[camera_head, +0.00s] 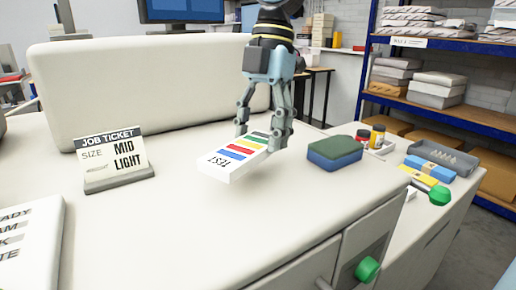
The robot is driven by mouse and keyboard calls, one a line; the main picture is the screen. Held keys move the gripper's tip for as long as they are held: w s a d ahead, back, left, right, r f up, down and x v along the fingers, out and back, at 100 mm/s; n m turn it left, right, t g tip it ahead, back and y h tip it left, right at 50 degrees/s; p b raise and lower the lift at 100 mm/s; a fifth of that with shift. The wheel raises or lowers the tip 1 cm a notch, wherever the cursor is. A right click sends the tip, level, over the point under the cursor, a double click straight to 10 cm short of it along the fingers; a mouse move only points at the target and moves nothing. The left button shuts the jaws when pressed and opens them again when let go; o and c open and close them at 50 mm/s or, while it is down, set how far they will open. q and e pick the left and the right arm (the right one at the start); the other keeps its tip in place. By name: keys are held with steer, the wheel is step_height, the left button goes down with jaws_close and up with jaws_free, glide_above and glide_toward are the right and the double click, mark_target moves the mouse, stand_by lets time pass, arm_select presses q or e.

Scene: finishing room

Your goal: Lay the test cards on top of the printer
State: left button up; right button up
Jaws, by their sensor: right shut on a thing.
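The test cards (232,158) are a white block with coloured stripes and the word TEST on its near end. My right gripper (262,140) comes down from the top and is shut on the cards at their far end. The cards are over the white top of the printer (200,235); I cannot tell whether they touch it. My left gripper is not in the picture.
A green and blue sponge-like block (334,152) lies right of the cards. A side surface holds small bottles (377,136) and a grey tray (442,156). The white top's middle front is clear.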

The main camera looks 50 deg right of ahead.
mark_target(259, 170)
steer(key=shift+w+d+f, duration=0.2)
steer(key=shift+w, duration=0.05)
steer(key=x, duration=0.3)
steer(key=shift+d+f, duration=0.2)
steer(key=shift+d, duration=0.15)
steer(key=shift+w+f, duration=0.1)
steer(key=shift+f, duration=0.25)
steer(key=shift+f, duration=0.1)
steer(key=o, duration=1.2)
